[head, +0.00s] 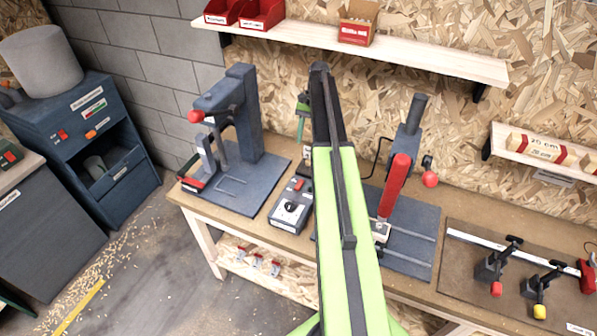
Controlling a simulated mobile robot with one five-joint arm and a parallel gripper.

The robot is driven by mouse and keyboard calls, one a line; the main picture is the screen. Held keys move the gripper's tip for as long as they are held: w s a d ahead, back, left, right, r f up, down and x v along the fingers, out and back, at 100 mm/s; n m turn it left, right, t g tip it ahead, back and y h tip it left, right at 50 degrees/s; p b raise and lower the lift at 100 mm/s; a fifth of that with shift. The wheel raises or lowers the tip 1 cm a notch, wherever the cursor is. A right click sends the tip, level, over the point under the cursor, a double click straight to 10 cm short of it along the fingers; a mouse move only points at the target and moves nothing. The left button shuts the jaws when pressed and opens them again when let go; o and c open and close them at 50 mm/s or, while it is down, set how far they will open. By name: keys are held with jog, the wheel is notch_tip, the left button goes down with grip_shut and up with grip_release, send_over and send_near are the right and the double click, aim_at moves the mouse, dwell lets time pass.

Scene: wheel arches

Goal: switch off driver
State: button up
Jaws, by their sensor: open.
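A small grey control box (290,205) with a round dial on its front and a red switch at its back stands on the workbench, just left of my arm. A green tool (302,112), partly hidden by my arm, is upright behind the box; I cannot tell for sure which of these is the driver. My green and black arm rises through the middle of the view. Its dark far end, my gripper (319,72), is open, above and behind the box and apart from it. Its fingers are hard to make out.
A dark press (243,125) stands left on the bench (285,240), and another with a red cylinder (396,185) stands right. A clamp board (470,285) lies farther right. A shelf (430,66) crosses the wall. A blue cabinet (85,140) stands left; floor lies between.

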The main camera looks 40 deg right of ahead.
jog(key=b, duration=1.7)
send_near(300, 184)
jog(key=x, duration=0.8)
jog(key=shift+r+p, duration=0.15)
jog(key=shift+p, duration=0.2)
grip_shut()
